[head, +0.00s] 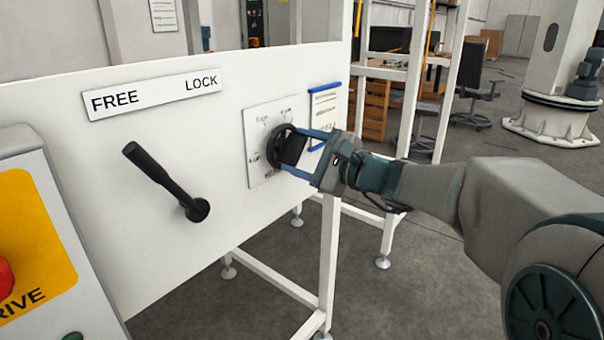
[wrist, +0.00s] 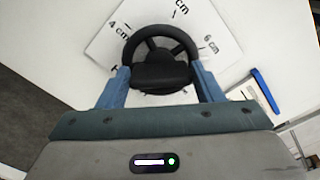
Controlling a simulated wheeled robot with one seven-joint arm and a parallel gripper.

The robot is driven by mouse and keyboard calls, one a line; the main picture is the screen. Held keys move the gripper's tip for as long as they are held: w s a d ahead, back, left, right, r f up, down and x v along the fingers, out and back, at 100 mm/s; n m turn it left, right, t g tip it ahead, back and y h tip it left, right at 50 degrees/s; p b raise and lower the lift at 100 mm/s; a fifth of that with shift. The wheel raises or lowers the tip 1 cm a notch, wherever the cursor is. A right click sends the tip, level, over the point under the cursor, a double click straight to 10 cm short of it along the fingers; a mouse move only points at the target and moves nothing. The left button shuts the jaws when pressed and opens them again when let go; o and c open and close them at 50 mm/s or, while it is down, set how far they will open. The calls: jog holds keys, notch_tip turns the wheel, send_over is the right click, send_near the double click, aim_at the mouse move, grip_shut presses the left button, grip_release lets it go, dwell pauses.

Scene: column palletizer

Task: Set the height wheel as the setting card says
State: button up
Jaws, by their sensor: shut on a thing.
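The height wheel (head: 281,143) is a black spoked handwheel on a white dial plate (head: 256,117) fixed to the white panel. My gripper (head: 296,153) is at the wheel, its blue fingers on either side of it. In the wrist view the fingers are shut on the near part of the wheel (wrist: 158,42). The dial plate (wrist: 105,45) shows marks "4 cm", "6 cm" and a partly cut-off one between them. The wheel's pointer is hidden. The setting card (head: 323,112), in a blue-edged holder, hangs right of the dial; its writing is too small to read.
A black lever (head: 165,180) sits left of the wheel under a "FREE" and "LOCK" label (head: 153,94) and leans toward FREE. A box with a red button (head: 5,280) and the word "DRIVE" stands at the lower left. White frame legs (head: 330,250) are below the panel.

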jog(key=shift+f+n+b, duration=0.15)
jog(key=shift+n+b, duration=0.55)
jog(key=shift+b, duration=0.2)
jog(key=o, duration=1)
jog(key=v, duration=1.3)
jog(key=shift+s+d, duration=0.25)
jog(key=shift+d, duration=0.05)
jog(key=shift+a+p, duration=0.1)
jog(key=shift+p, duration=0.2)
